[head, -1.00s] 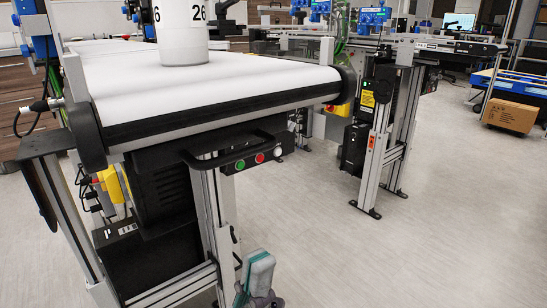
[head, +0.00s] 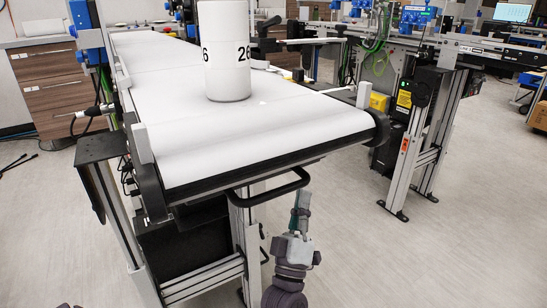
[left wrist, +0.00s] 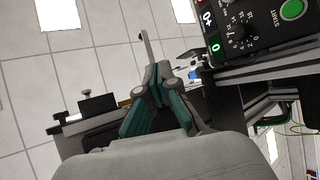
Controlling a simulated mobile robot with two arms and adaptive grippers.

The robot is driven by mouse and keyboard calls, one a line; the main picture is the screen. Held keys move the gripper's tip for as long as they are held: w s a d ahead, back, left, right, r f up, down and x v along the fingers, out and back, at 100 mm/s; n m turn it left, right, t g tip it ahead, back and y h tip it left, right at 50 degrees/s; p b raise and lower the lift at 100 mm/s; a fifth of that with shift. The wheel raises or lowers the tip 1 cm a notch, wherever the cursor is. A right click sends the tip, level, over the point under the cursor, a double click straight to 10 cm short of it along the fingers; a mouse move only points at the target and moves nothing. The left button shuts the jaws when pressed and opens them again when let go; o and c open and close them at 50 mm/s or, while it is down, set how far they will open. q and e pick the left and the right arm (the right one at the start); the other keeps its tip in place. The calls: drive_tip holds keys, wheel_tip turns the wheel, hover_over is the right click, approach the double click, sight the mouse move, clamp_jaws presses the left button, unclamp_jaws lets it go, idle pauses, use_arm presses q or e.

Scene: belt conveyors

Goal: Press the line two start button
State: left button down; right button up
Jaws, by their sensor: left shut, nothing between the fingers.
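A green START button (left wrist: 291,9) sits on a black control box (left wrist: 240,35) with a dial and a lit green display, at the top right of the left wrist view. No line number is readable on it. My left gripper (head: 302,194) points upward just right of the black handle bar (head: 268,190) under the near end of the conveyor. It is shut and empty. In the left wrist view its teal fingers (left wrist: 157,80) come together, to the left of and below the START button, apart from it. My right gripper is not in view.
The white-belted conveyor (head: 250,133) carries a white cylinder (head: 229,80) marked 26. Another conveyor frame (head: 418,135) stands at the right, with a yellow box (head: 379,102) beside the belt. The floor (head: 365,265) at the right front is clear.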

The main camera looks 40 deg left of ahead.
use_arm(q)
drive_tip(key=w+a+f+n+g+y+p, duration=0.1)
drive_tip(key=w+a+f+n+g+p, duration=0.1)
drive_tip(key=w+a+f+n+g, duration=0.2)
drive_tip(key=w+a+f+n, duration=0.1)
drive_tip(key=w, duration=0.2)
drive_tip(key=shift+w+a+f+g, duration=0.2)
drive_tip(key=shift+w+f+g, duration=0.1)
drive_tip(key=shift+f, duration=0.1)
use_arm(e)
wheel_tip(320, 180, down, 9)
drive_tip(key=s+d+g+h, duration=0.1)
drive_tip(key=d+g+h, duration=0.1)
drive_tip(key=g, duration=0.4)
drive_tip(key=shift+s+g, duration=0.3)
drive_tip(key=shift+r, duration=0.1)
use_arm(q)
drive_tip(key=w+a+b, duration=0.2)
drive_tip(key=w+a, duration=0.1)
drive_tip(key=a, duration=0.5)
drive_tip(key=shift+w+b, duration=0.15)
drive_tip(key=shift+b, duration=0.15)
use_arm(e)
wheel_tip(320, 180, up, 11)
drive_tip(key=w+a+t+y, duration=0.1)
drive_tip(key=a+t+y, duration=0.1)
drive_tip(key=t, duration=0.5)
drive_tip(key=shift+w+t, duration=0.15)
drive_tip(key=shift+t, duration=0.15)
